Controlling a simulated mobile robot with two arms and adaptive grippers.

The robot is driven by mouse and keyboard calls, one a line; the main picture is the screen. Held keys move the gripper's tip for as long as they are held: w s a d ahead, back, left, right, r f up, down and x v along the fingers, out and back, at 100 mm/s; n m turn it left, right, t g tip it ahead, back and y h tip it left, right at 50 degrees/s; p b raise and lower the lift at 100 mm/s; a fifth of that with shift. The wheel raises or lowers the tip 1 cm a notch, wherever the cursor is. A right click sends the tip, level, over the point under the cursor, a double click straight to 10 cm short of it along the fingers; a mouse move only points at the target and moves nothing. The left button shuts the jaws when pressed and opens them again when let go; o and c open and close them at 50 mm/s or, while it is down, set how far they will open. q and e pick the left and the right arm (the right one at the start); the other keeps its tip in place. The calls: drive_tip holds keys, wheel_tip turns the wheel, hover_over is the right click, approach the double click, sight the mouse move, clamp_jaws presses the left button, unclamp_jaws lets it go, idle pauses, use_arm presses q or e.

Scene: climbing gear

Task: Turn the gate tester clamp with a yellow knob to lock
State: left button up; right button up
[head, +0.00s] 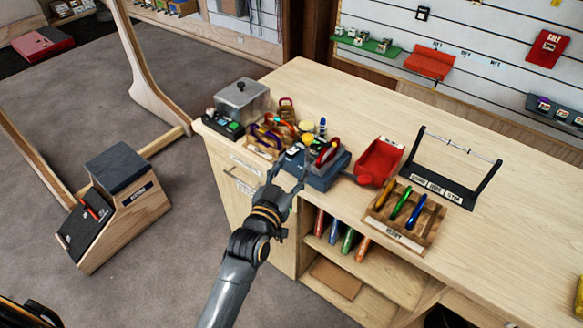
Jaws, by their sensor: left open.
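A tester with a blue-grey base (323,178) stands near the front edge of the wooden counter, with a red-and-dark part on top. A small yellow knob (308,138) shows at its back left, among other small parts. I cannot tell how the clamp is turned. My left gripper (287,174) is open at the counter's front edge, just in front and left of the tester. Its fingers point toward the tester and seem to hold nothing. Whether a finger touches the base is unclear. My right gripper is not in view.
A wooden tray of coloured carabiners (266,143) and a grey lidded box (242,98) stand left of the tester. The counter's back strip is clear.

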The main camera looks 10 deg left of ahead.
use_arm(q)
drive_tip(key=shift+c, duration=0.2)
drive_tip(key=c, duration=0.3)
wheel_tip(320, 180, down, 2)
drive_tip(key=m+h+b, duration=0.1)
drive_tip(key=m, duration=0.2)
drive_tip(key=m+b, duration=0.2)
drive_tip(key=m, duration=0.1)
drive_tip(key=m+h+b, duration=0.1)
drive_tip(key=m, duration=0.2)
drive_tip(key=shift+s+t+h, duration=0.1)
drive_tip(key=shift+t+h, duration=0.2)
clamp_jaws()
drive_tip(key=m+g+h, duration=0.2)
drive_tip(key=m+h, duration=0.3)
drive_tip(key=m, duration=1.1)
approach(328, 147)
drive_tip(key=w+d, duration=0.1)
drive_tip(key=w+d+b, duration=0.1)
drive_tip(key=w+d, duration=0.1)
drive_tip(key=shift+w+d+r, duration=0.15)
drive_tip(key=shift+d+r, duration=0.05)
drive_tip(key=shift+r, duration=0.2)
drive_tip(key=shift+w+a+n, duration=0.25)
drive_tip(key=shift+w+n, duration=0.05)
drive_tip(key=shift+w, duration=0.45)
